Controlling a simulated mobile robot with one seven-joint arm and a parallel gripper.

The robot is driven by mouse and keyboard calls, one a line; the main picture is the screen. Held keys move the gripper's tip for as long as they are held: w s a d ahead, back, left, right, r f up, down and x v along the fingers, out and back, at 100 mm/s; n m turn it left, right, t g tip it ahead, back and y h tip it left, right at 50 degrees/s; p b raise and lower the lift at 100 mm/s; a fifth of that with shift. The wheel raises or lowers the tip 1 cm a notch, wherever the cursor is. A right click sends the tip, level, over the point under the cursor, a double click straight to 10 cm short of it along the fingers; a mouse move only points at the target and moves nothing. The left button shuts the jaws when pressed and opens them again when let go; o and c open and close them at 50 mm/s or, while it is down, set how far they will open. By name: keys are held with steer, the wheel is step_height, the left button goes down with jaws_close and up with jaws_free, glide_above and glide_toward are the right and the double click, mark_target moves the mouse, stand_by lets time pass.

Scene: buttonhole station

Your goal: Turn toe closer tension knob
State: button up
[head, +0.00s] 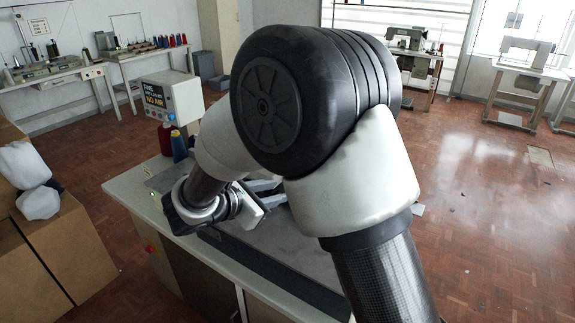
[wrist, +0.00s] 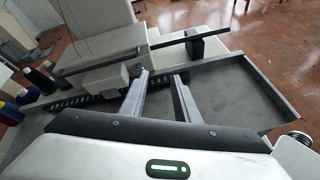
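My gripper (wrist: 160,74) is open and empty in the wrist view, its two grey fingers apart over the grey tray-like bed of a light machine (wrist: 100,45). In the head view my gripper (head: 272,191) is partly hidden behind my arm, above the worktable (head: 125,191). A round, metal-ringed part (wrist: 299,138) shows at the right edge of the wrist view, partly cut off; I cannot tell whether it is the tension knob. I see no part that is clearly the toe closer tension knob. My arm covers much of the machine in the head view.
A control box (head: 168,96) reading "NO AIR" stands at the table's back left, with a red thread cone (head: 165,138) and a blue one (head: 178,146) by it. Cardboard boxes (head: 62,235) stand at left. Open floor (head: 480,220) lies at right.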

steer(key=w+a+f+n+t+y, duration=0.1)
steer(key=w+a+f+n, duration=0.15)
steer(key=a, duration=0.25)
steer(key=x, duration=1.6)
steer(key=shift+d+f, duration=0.25)
steer(key=shift+d, duration=0.25)
jaws_close()
steer(key=m+b, duration=0.1)
steer(key=b, duration=0.2)
steer(key=shift+f+t, duration=0.4)
steer(key=b, duration=0.3)
steer(key=shift+m+y, duration=0.35)
steer(key=shift+y, duration=0.05)
steer(key=shift+s+d+r+m+t+b, duration=0.15)
steer(key=shift+r+m+t+b, duration=0.2)
steer(key=shift+b, duration=0.7)
